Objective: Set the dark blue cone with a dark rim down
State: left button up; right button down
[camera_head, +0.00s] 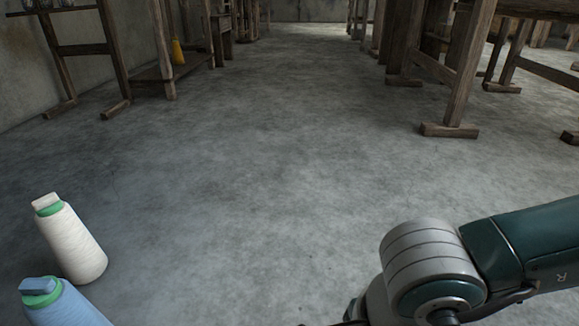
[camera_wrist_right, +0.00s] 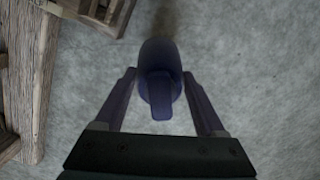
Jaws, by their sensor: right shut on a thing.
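The dark blue cone (camera_wrist_right: 160,55) is in the right wrist view, between the two fingers of my right gripper (camera_wrist_right: 160,78). The gripper is shut on it. I look down along the cone, with its narrow end toward the camera. Grey concrete floor shows around it. I cannot tell whether its base touches the floor, and I cannot make out its rim clearly. In the head view only my right arm shows, at the lower right; the gripper and cone are out of that picture. My left gripper is in neither view.
A white cone (camera_head: 75,242) and a light blue cone (camera_head: 62,305), both green near the top, are at the lower left. A yellow cone (camera_head: 178,52) is by wooden frames at the back. Wooden beams (camera_wrist_right: 30,75) stand left of the held cone. The middle floor (camera_head: 260,150) is clear.

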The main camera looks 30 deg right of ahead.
notch_tip(320, 180, down, 4)
jog(key=b, duration=0.3)
jog(key=shift+f, duration=0.25)
grip_release()
jog(key=shift+r, duration=0.1)
